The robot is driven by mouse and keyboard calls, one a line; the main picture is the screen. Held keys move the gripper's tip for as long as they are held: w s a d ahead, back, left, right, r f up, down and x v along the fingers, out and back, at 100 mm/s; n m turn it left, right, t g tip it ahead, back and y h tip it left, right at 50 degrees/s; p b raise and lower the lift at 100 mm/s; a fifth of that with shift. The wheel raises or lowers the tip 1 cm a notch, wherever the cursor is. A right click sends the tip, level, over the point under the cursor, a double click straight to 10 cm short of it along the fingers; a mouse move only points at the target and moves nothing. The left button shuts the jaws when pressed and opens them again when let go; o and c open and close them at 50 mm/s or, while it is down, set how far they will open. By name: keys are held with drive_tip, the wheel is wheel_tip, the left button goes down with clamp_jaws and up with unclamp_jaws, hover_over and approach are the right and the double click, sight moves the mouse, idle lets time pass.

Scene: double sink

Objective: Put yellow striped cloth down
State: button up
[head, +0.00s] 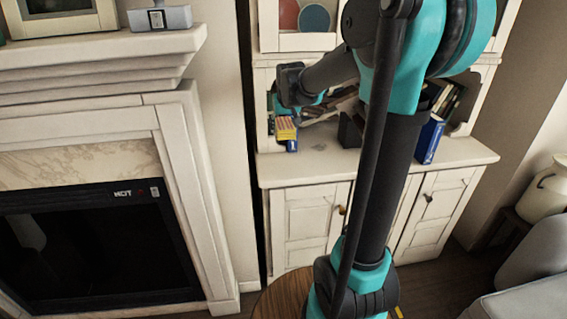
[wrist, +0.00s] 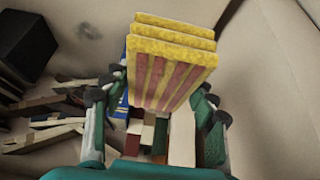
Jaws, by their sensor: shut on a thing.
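The yellow striped cloth (head: 286,127) is a small block-like stack with yellow edges and red stripes. My gripper (head: 298,112) is shut on it at the left part of the white cabinet, by the shelf above the counter. In the wrist view the cloth (wrist: 165,68) stands up between the two fingers of my gripper (wrist: 160,88), slightly tilted. Whether its lower edge touches the surface below is hidden.
The white cabinet's counter (head: 285,170) has bare room in front. A blue box (head: 429,141) stands to the right, and a black box (head: 350,130) is partly behind my arm. In the wrist view, wooden pieces (wrist: 45,128) lie at left. A fireplace (head: 90,240) stands at left.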

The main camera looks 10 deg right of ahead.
sight(283, 166)
wheel_tip(283, 166, down, 16)
drive_tip(key=shift+r, duration=0.1)
idle(0.4)
drive_tip(key=o, duration=1.3)
drive_tip(key=v, duration=1.2)
drive_tip(key=shift+g, duration=0.9)
drive_tip(key=s+d+f, duration=0.1)
drive_tip(key=s+f, duration=0.2)
drive_tip(key=s, duration=0.5)
drive_tip(key=s+d+f, duration=0.1)
drive_tip(key=s+f, duration=0.3)
drive_tip(key=s, duration=0.4)
drive_tip(key=s+d+f, duration=0.2)
drive_tip(key=s+f, duration=0.1)
drive_tip(key=s, duration=0.5)
drive_tip(key=shift+s+f, duration=0.25)
drive_tip(key=shift+f, duration=0.1)
